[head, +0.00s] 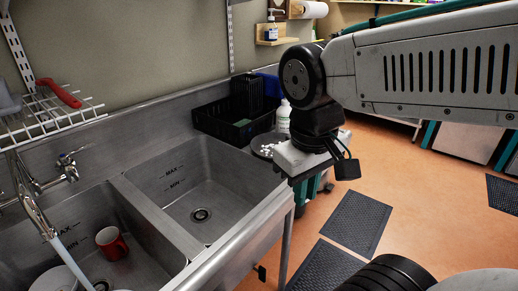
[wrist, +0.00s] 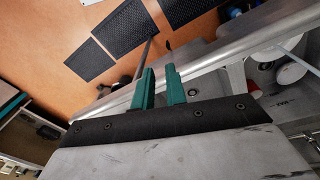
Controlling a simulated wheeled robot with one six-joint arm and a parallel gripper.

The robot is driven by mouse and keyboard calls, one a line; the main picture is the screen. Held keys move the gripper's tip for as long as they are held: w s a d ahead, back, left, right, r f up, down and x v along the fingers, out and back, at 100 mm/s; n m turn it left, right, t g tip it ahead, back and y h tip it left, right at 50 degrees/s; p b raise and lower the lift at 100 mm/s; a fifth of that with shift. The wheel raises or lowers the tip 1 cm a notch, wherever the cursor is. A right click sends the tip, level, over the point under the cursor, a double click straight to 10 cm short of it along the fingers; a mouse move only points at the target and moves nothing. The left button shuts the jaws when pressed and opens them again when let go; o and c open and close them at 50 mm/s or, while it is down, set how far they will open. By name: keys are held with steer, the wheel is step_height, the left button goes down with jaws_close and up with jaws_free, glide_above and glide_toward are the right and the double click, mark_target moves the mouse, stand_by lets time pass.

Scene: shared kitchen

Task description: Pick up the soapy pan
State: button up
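A dark round pan (head: 262,143) with white suds-like patches sits at the far end of the steel counter in the head view. It is partly hidden behind my gripper, and I cannot make out its handle. I cannot pick it out in the wrist view. My gripper (head: 309,190) hangs just right of the pan, by the counter's end, pointing down. In the wrist view its two green fingers (wrist: 162,88) are apart with a narrow empty gap between them.
The right basin (head: 195,190) is empty. The left basin holds a red mug (head: 112,243) and a white bowl (head: 55,281) near running water. A black crate (head: 215,122) and white bottle (head: 283,115) stand behind the pan. Floor mats (head: 358,222) lie right of the counter.

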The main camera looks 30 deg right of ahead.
steer(key=w+d+f+n+g+h, duration=0.2)
steer(key=w+d+h, duration=0.2)
steer(key=w, duration=0.4)
steer(key=w+d+f+n+g+h, duration=0.1)
steer(key=w+d+h, duration=0.2)
steer(key=w+d, duration=0.3)
steer(key=w+d+f+n+t+h, duration=0.1)
steer(key=w+f+n+h, duration=0.2)
steer(key=w+f, duration=0.45)
steer(key=w+d+f+n+t+h, duration=0.1)
steer(key=w+f+n+h, duration=0.35)
steer(key=w, duration=0.65)
steer(key=shift+m+y, duration=0.45)
steer(key=x, duration=0.7)
steer(key=shift+s+f, duration=0.25)
steer(key=shift+f, duration=0.15)
jaws_close()
steer(key=shift+r, duration=0.2)
